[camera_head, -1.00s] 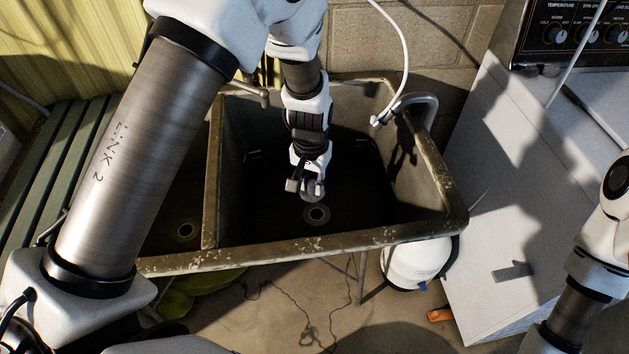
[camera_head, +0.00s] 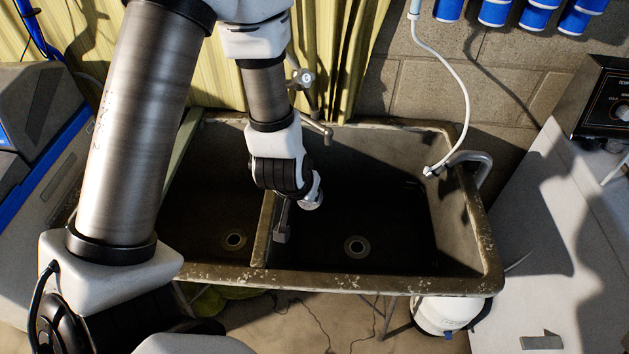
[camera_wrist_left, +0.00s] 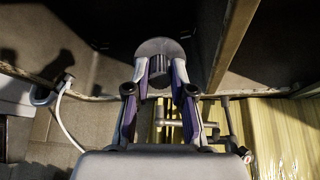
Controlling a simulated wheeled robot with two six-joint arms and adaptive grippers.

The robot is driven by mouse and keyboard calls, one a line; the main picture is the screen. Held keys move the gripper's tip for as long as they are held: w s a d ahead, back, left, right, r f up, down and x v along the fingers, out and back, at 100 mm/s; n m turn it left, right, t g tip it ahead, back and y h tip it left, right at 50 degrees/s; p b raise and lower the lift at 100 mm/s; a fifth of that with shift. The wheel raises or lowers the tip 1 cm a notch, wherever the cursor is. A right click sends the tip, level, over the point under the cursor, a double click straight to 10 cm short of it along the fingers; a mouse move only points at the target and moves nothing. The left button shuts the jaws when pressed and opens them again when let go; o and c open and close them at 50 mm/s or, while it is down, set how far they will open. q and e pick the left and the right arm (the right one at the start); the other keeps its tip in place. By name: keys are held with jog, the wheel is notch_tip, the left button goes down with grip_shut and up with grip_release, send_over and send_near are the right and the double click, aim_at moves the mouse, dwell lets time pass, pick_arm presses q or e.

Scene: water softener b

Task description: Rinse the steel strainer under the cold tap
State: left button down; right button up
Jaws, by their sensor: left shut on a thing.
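My left gripper (camera_wrist_left: 160,78) is shut on the dark stem of the steel strainer, a round grey disc (camera_wrist_left: 160,46) in the left wrist view. In the head view the left gripper (camera_head: 300,208) is over the double sink (camera_head: 375,283), near the divider between the basins. A small part of the strainer (camera_head: 313,202) shows beside it; the rest is hidden. The tap spout (camera_head: 318,129) is at the back of the sink, apart from the strainer. I see no water running. Which valve is cold is unclear. The right gripper is out of view.
The right basin has a drain (camera_head: 357,246) and the left basin has another (camera_head: 235,240). A white appliance (camera_head: 560,230) stands to the right. A yellow curtain (camera_head: 345,55) hangs behind.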

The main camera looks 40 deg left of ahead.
aim_at(307, 204)
pick_arm(q)
jog(key=f+b, duration=0.2)
jog(key=f, duration=0.1)
jog(key=f+b, duration=0.1)
jog(key=shift+w+f, duration=0.25)
jog(key=shift+f, duration=0.15)
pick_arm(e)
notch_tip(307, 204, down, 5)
pick_arm(q)
jog(key=shift+w, duration=0.1)
jog(key=w+a+f+p, duration=0.1)
jog(key=w+a+p, duration=0.1)
jog(key=w, duration=0.4)
jog(key=w+a+f+p, duration=0.1)
jog(key=w+a+p, duration=0.1)
jog(key=w, duration=0.5)
jog(key=shift+f, duration=0.3)
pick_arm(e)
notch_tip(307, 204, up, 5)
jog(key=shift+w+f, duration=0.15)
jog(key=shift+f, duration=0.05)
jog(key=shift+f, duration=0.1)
